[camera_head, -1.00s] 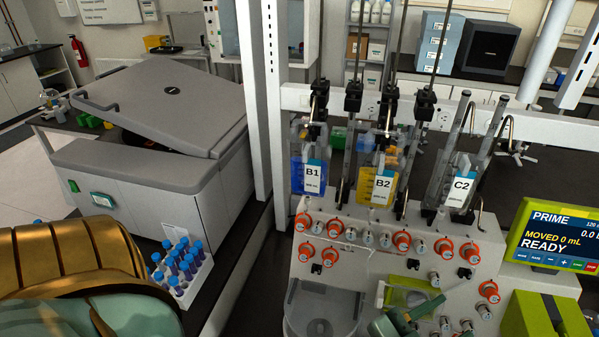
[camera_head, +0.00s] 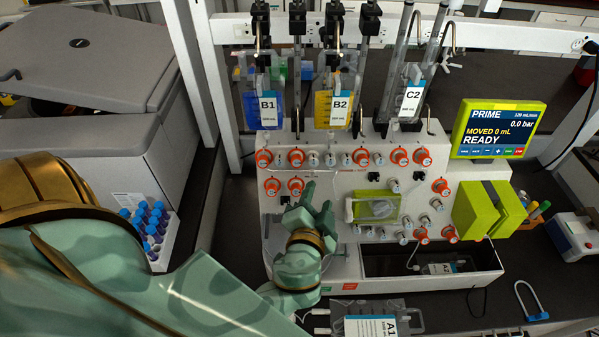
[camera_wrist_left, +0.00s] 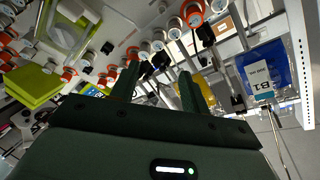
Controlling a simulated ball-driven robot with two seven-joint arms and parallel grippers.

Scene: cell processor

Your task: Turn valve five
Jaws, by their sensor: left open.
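The cell processor (camera_head: 345,205) is a white panel with rows of valve knobs, several ringed in orange. The top row runs from a left knob (camera_head: 263,158) to a right knob (camera_head: 422,157). A shorter row holds two orange knobs, left (camera_head: 272,187) and right (camera_head: 295,186). The valve numbers are too small to read, so I cannot tell which is valve five. My left gripper (camera_head: 316,203) is open in front of the panel, below the top row and beside the shorter row. In the left wrist view its two fingers (camera_wrist_left: 160,88) are apart, with nothing between them. My right gripper is not in view.
Bags B1 (camera_head: 268,107), B2 (camera_head: 338,108) and C2 (camera_head: 411,99) hang above the panel. A green-framed screen (camera_head: 497,129) reads PRIME and READY. A rack of blue-capped tubes (camera_head: 160,257) stands left, and bag A1 (camera_head: 371,327) lies in front.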

